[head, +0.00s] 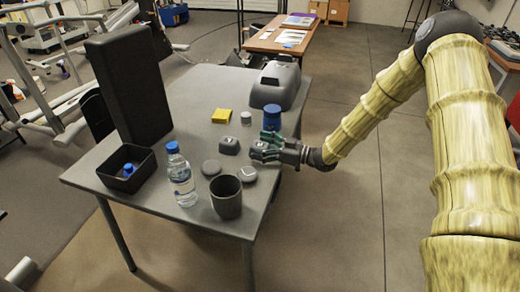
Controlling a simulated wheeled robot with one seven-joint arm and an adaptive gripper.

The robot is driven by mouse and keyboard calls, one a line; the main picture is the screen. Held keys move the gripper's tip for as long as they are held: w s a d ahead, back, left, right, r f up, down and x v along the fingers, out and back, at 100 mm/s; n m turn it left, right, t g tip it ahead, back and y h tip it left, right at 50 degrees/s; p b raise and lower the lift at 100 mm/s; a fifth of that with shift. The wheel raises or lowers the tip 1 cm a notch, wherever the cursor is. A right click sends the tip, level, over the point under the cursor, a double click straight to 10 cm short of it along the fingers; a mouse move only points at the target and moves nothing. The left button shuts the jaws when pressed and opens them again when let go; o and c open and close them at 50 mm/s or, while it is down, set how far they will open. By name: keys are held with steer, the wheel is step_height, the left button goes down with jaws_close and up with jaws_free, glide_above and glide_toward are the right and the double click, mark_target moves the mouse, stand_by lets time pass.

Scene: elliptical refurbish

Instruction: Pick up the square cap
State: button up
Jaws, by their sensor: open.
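A small dark grey block with a squarish outline and a lighter mark on top (229,146) sits on the grey table; it looks like the square cap. My gripper (257,150) is at the table's right side, just right of the block, with its fingers pointing left towards it. The fingers are open, and a gap shows between them and the block. The view is too small to show the fingertips' exact height above the table.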

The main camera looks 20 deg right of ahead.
steer(key=shift+w+a, duration=0.1)
steer(key=shift+a, duration=0.1)
steer(key=c, duration=1)
